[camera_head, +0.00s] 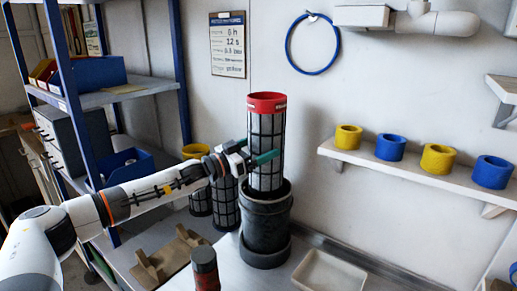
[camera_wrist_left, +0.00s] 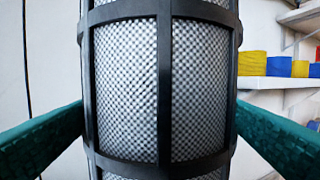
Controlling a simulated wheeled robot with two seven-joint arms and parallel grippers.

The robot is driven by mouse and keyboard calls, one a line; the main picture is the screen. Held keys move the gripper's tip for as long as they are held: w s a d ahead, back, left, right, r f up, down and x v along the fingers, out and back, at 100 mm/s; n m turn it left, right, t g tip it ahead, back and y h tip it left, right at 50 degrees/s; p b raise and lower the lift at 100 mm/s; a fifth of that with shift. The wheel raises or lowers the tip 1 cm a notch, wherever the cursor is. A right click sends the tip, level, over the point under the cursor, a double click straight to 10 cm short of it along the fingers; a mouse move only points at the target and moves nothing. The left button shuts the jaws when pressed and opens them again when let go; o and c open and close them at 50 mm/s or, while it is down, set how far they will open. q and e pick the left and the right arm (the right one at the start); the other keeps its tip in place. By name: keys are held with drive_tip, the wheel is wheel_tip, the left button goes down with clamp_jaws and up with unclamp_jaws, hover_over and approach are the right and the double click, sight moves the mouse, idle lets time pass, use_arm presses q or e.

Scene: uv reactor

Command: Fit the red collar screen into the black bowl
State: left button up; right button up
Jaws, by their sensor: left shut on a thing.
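The red collar screen (camera_head: 266,140) is a tall mesh cylinder in a black frame with a red ring at its top. It stands upright, with its lower end inside the mouth of the black bowl (camera_head: 265,228); how deep it sits is hidden by the rim. My left gripper (camera_head: 251,160) is shut on the screen at about mid-height, coming from the left. In the left wrist view the screen's mesh (camera_wrist_left: 160,90) fills the middle, with a green finger on each side. My right gripper is not in view.
Screens with a yellow collar (camera_head: 196,152) and dark mesh stand left of the bowl. A dark red-banded jar (camera_head: 205,268) and a white tray (camera_head: 330,272) are in front. A wooden cradle (camera_head: 168,262) lies left. A wall shelf (camera_head: 420,173) holds yellow and blue rings.

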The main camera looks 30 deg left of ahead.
sight(251, 185)
use_arm(q)
drive_tip(key=shift+f+b, duration=4.7)
drive_tip(key=shift+f, duration=0.4)
drive_tip(key=o, duration=0.9)
wheel_tip(251, 185, up, 10)
drive_tip(key=p, duration=0.3)
drive_tip(key=shift+r, duration=0.2)
drive_tip(key=shift+r, duration=0.1)
